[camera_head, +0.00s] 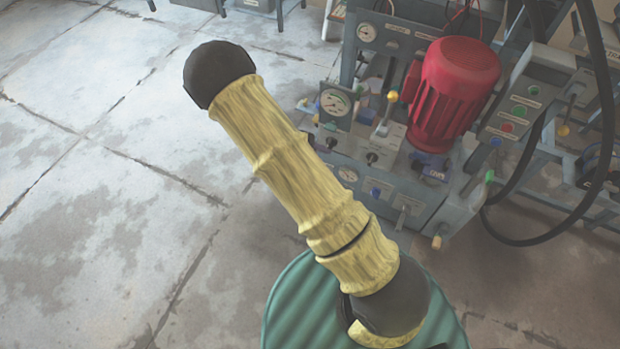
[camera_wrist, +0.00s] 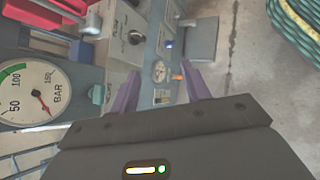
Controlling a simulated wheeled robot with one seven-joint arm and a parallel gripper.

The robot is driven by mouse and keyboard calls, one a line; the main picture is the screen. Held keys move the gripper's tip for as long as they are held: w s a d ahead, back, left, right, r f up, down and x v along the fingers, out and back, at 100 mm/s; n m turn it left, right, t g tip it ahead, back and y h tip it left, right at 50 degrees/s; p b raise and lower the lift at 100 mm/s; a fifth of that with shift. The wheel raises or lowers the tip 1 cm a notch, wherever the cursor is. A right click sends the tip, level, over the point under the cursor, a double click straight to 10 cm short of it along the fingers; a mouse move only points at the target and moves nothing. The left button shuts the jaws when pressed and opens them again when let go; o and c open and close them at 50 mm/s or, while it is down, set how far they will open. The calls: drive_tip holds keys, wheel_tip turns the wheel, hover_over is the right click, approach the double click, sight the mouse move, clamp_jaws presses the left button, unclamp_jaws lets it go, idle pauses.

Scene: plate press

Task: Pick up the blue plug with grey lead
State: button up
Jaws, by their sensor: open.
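A small blue piece (camera_wrist: 168,44) shows on the grey press front in the wrist view, above and slightly right of the gap between my fingertips. A small blue piece also shows low on the press front in the head view (camera_head: 376,193). I cannot tell whether either is the plug, and I make out no grey lead on them. My gripper (camera_wrist: 160,70) is open, its two purple fingers apart with nothing between them. It points at the press panel, with a small round gauge and an orange-tipped part seen beyond the fingers. The head view does not show the gripper.
The grey press (camera_head: 400,140) carries a red motor (camera_head: 460,75), gauges and levers. A large pressure gauge (camera_wrist: 30,92) is at the left in the wrist view. A black hose (camera_head: 600,190) loops at the right. Concrete floor (camera_head: 110,190) lies clear at the left.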

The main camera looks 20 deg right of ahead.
drive_tip(key=w+a+f+n+t+b, duration=0.3)
drive_tip(key=f+b, duration=0.4)
drive_tip(key=f, duration=0.5)
drive_tip(key=w+a+f+n+t+h+b, duration=0.1)
drive_tip(key=w+f+n+t+b, duration=0.3)
drive_tip(key=f, duration=0.9)
drive_tip(key=w+a+f+n+t+h+b, duration=0.1)
drive_tip(key=w+a+f+n+t+b, duration=0.3)
drive_tip(key=f+n+t+b, duration=0.3)
wheel_tip(320, 180, down, 6)
drive_tip(key=n+b, duration=0.2)
drive_tip(key=b, duration=0.3)
drive_tip(key=shift+w+a, duration=0.2)
drive_tip(key=shift+a, duration=0.15)
drive_tip(key=shift+d, duration=0.1)
